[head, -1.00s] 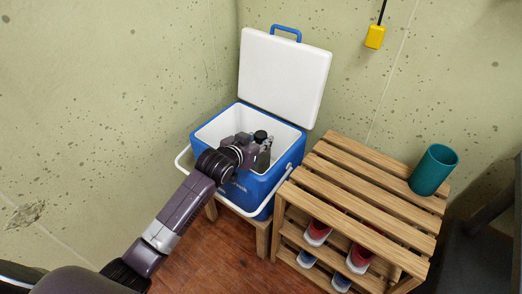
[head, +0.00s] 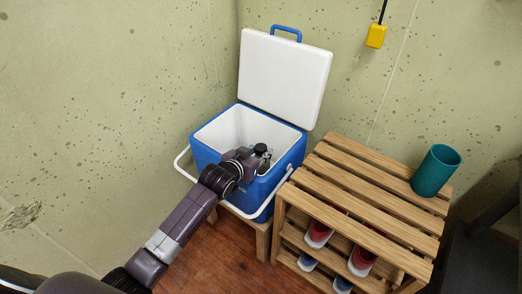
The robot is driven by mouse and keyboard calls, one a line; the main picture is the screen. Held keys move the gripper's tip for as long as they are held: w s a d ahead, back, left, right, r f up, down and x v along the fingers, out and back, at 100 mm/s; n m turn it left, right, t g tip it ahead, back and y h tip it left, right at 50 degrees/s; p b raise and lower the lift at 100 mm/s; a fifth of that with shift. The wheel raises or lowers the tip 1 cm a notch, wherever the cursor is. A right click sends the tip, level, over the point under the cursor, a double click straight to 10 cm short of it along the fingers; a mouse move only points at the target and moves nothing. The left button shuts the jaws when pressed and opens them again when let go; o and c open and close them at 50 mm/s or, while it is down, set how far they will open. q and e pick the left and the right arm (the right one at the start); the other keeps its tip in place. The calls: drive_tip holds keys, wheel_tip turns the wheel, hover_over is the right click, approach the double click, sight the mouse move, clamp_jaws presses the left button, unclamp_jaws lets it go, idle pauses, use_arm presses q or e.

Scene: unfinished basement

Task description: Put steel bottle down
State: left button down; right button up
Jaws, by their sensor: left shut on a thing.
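My left gripper (head: 264,160) reaches over the near rim of the blue and white cooler (head: 272,189) and points down into it. It is shut on the steel bottle (head: 260,149), of which only a dark, cap-like top shows between the fingers. The bottle's body is hidden by the gripper and the cooler's front wall. I cannot tell whether the bottle touches the cooler floor. My right gripper is not in view.
The cooler's white lid (head: 285,72) stands open at the back. The cooler rests on a wooden stool (head: 262,238). A slatted wooden rack (head: 372,190) stands at its right, with a teal cup (head: 436,171) on top and shoes below. Walls close off the back.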

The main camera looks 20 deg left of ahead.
use_arm(q)
drive_tip(key=shift+r, duration=0.1)
drive_tip(key=c, duration=1.5)
unclamp_jaws()
drive_tip(key=shift+c, duration=0.2)
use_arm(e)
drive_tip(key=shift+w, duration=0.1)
use_arm(q)
drive_tip(key=shift+r, duration=0.4)
drive_tip(key=p+v, duration=0.2)
drive_tip(key=v, duration=0.4)
drive_tip(key=shift+s+r, duration=0.1)
drive_tip(key=shift+r, duration=0.15)
drive_tip(key=shift+p+v, duration=0.8)
drive_tip(key=shift+v, duration=2)
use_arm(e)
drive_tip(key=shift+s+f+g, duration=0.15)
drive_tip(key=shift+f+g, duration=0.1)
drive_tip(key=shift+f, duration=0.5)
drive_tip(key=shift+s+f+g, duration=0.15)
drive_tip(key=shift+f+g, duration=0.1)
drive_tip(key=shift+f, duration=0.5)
use_arm(q)
drive_tip(key=shift+f, duration=0.1)
